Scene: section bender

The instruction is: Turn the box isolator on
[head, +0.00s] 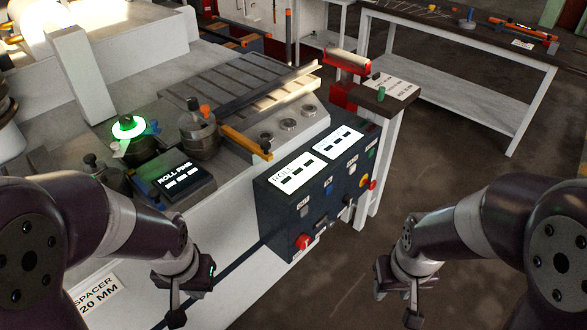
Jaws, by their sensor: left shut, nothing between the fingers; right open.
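A dark control box (318,190) is fixed to the front of the pale bench machine. A red rotary knob (302,241) sits low on the left of its front face and looks like the isolator; its exact setting is too small to read. My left gripper (180,306) is shut and empty, to the left of the red knob and lower in the picture, apart from it. My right gripper (413,308) is open and empty, to the right of the box and lower in the picture, touching nothing.
The box also carries two white label panels (295,173), small switches and a red-and-yellow button (372,185). A roll pins display (183,181) and a green-lit ring (128,127) are on the machine. A table (460,40) stands behind; open floor lies right of the box.

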